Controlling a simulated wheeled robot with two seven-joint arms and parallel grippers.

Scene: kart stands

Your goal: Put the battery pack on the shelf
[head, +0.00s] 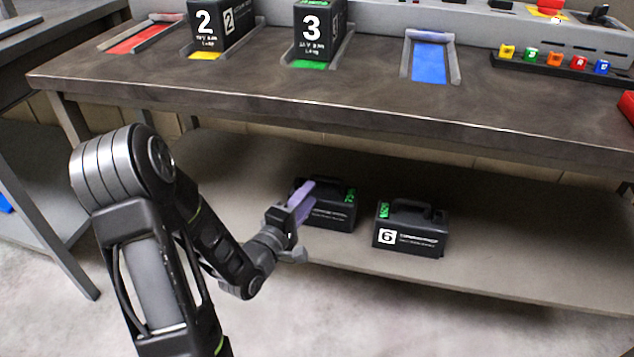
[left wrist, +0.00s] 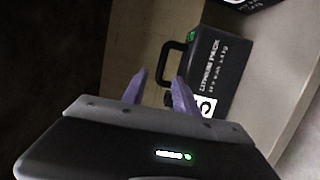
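A black battery pack (head: 332,216) with a top handle and a green light stands on the lower shelf (head: 480,245). My left gripper (head: 307,197) is in front of its left part and hides some of it. In the left wrist view the pack (left wrist: 217,68) shows a "LITHIUM PACK" label and a white number patch, partly hidden by a finger. The purple fingers (left wrist: 161,80) are apart, with the pack's handle (left wrist: 168,62) just beyond or between their tips; contact cannot be told. A second pack (head: 411,230), marked 6, stands to the right. My right gripper is out of view.
On the bench (head: 270,95) above, packs 2 (head: 208,28) and 3 (head: 313,32) stand in cradles. The red cradle (head: 140,38) and blue cradle (head: 430,62) are empty. The bench's front edge overhangs the shelf. The shelf is clear right of pack 6.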

